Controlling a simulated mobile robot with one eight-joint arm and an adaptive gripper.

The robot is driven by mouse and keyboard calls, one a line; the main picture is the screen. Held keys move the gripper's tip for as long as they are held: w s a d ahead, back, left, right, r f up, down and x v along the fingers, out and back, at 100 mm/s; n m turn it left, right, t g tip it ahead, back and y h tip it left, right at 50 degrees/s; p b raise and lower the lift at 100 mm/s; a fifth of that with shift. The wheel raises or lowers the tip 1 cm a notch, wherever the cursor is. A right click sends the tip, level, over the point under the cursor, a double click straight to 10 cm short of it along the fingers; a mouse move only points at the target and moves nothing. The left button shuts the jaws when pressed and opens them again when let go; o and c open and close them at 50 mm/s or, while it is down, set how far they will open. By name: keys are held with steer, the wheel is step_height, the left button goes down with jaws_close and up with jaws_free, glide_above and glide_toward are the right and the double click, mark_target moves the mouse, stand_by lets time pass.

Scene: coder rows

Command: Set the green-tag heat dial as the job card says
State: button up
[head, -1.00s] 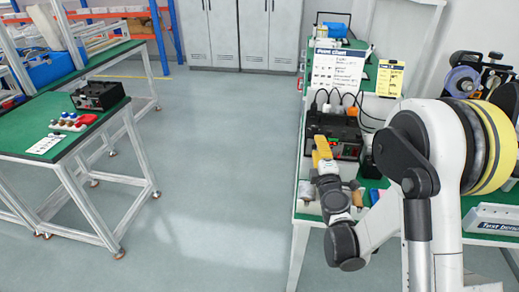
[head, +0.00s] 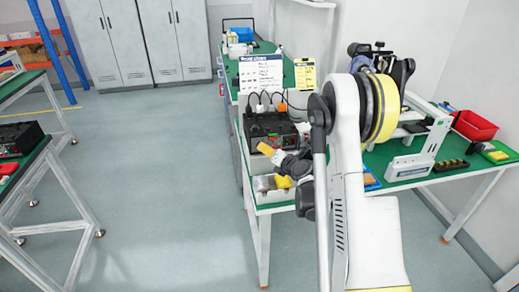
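A dark station (head: 271,131) with small red and green marks on its front stands on the green bench, with several plugs along its back. Individual dials and a green tag are too small to make out. A white printed chart (head: 262,76) stands behind it, with a yellow card (head: 305,74) to its right. I cannot tell which is the job card, and the small print is unreadable.
My arm covers part of the bench right of the station. The right-hand bench holds a red bin (head: 474,125), a white test stand (head: 410,166) and several small parts. Another bench with a black box (head: 20,139) is at left. The floor (head: 160,150) between benches is clear.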

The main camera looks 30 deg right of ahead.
steer(key=shift+b+x, duration=0.4)
steer(key=shift+x, duration=1.9)
jaws_close()
steer(key=shift+m+y+b, duration=0.3)
steer(key=shift+m+b, duration=0.3)
jaws_free()
